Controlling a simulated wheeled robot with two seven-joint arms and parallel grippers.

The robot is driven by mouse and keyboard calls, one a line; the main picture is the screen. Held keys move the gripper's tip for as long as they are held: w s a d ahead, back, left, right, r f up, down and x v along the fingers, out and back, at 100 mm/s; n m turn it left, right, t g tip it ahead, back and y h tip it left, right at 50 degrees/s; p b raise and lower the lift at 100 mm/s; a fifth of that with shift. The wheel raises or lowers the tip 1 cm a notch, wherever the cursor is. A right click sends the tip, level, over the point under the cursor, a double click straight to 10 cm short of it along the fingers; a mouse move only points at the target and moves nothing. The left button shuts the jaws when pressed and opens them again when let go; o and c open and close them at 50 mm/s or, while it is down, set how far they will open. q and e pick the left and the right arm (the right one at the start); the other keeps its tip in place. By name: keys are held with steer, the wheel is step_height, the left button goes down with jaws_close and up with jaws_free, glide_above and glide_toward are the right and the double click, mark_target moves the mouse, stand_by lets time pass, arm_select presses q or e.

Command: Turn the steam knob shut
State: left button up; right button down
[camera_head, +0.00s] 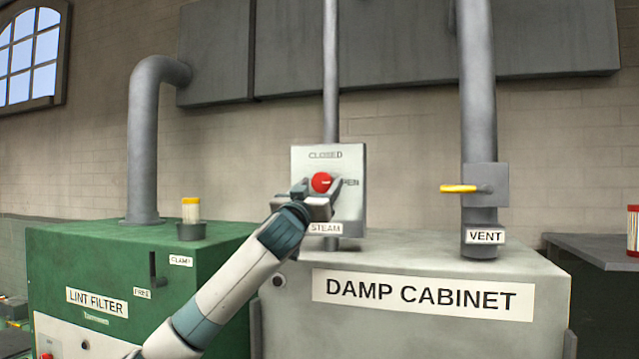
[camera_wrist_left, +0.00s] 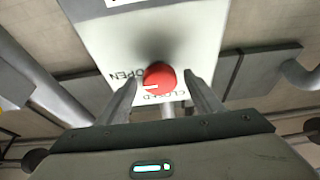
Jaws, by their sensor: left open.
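The steam knob (camera_head: 321,181) is red and round, on a pale grey plate (camera_head: 350,160) marked CLOSED at the top, OPEN at the right and STEAM below. Its white mark points right, towards OPEN. My left gripper (camera_head: 319,189) is at the plate, just in front of the knob, and partly covers the OPEN label. In the left wrist view, which is turned upside down, the open fingers (camera_wrist_left: 161,84) stand one on each side of the knob (camera_wrist_left: 157,76). I see gaps between fingers and knob; contact cannot be told. My right gripper is not in view.
The plate stands by a vertical pipe (camera_head: 330,70) on the damp cabinet (camera_head: 450,255). A vent pipe with a yellow-handled lever (camera_head: 458,188) stands to the right. The green lint filter (camera_head: 110,250) stands left. Open space lies between the plate and vent.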

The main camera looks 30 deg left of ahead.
arm_select(q)
steer(key=c, duration=1)
